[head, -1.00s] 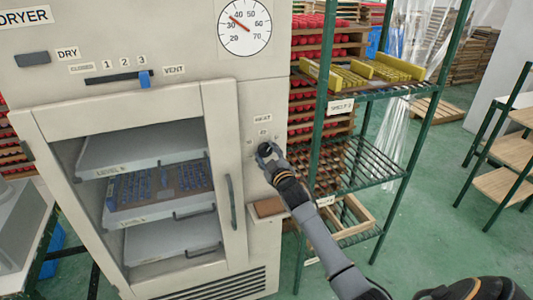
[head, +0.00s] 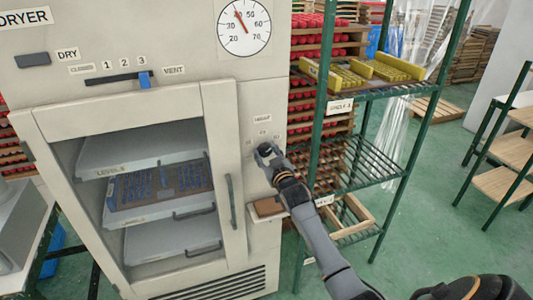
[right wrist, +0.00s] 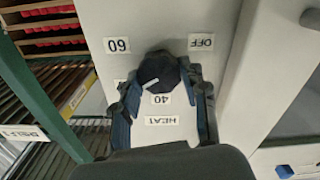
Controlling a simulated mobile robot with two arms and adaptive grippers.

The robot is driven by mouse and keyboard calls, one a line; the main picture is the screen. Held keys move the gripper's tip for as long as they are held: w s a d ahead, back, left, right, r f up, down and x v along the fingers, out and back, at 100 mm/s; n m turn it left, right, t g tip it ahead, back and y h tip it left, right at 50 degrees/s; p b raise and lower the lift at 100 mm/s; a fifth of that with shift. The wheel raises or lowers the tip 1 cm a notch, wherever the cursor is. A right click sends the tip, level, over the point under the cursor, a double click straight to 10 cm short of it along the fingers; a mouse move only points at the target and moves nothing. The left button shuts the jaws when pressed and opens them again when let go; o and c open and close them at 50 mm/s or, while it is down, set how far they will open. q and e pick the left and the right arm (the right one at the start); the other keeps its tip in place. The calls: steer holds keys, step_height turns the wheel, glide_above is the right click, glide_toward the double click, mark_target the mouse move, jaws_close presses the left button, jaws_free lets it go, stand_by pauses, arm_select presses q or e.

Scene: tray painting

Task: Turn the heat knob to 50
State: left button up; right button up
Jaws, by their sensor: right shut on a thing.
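The dark heat knob (right wrist: 158,68) sits on the dryer's pale front panel, between the fingers of my right gripper (right wrist: 163,95) in the right wrist view. That gripper is shut on the knob. The knob's pale mark points down and left, between the upside-down 40 label (right wrist: 161,99) and a partly hidden label (right wrist: 118,85) at the left. In the head view my right gripper (head: 268,153) is at the knob, below the HEAT label (head: 262,118). The round gauge (head: 244,27) has its needle near 40. My left gripper is not in view.
The closed dryer door (head: 222,130) with its handle is left of the knob, with shelves behind its window. A green rack (head: 408,140) with yellow trays stands close on the right. A slider (head: 144,81) sits above the door.

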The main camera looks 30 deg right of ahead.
steer(key=shift+f, duration=0.1)
steer(key=o, duration=1.1)
steer(key=shift+o, duration=0.2)
steer(key=shift+s, duration=0.1)
steer(key=v, duration=1.1)
steer(key=shift+s, duration=0.4)
steer(key=shift+f, duration=0.1)
